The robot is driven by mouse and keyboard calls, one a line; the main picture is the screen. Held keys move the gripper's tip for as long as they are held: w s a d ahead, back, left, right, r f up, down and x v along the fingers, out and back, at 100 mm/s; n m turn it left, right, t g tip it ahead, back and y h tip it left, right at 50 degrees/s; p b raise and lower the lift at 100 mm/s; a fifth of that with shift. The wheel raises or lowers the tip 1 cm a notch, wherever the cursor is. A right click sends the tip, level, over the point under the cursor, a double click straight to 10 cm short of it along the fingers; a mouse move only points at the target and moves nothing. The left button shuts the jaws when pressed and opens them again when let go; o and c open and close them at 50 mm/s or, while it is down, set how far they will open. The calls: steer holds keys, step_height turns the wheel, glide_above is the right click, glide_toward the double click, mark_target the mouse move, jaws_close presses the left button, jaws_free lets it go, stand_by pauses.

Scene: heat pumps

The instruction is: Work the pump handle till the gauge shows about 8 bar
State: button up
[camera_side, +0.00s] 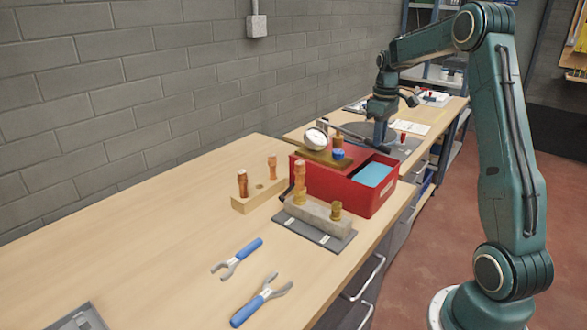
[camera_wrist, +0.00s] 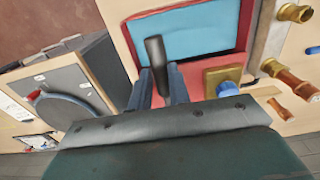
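The red test pump (camera_side: 320,184) stands on the bench, with light blue water (camera_side: 373,174) in its open tank. Its white round gauge (camera_side: 316,139) sits on top at the left; the reading is too small to make out. The dark pump handle (camera_side: 348,131) runs from near the gauge to the right, towards my gripper (camera_side: 384,138). In the wrist view the dark handle end (camera_wrist: 156,62) lies between the two fingers of my gripper (camera_wrist: 161,88), which appear to close on both its sides. The water (camera_wrist: 180,36) lies beyond it.
A grey pipe block with brass fittings (camera_side: 318,216) stands before the pump. A wooden block with copper-coloured fittings (camera_side: 258,194) is left of it. Two blue-handled tools (camera_side: 262,302) lie in front. A wall runs behind.

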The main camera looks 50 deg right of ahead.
steer(key=shift+a+f, duration=0.1)
step_height(320, 180, up, 12)
stand_by(1.4)
steer(key=shift+f, duration=0.2)
stand_by(0.7)
steer(key=shift+f, duration=5.95)
steer(key=shift+r, duration=0.15)
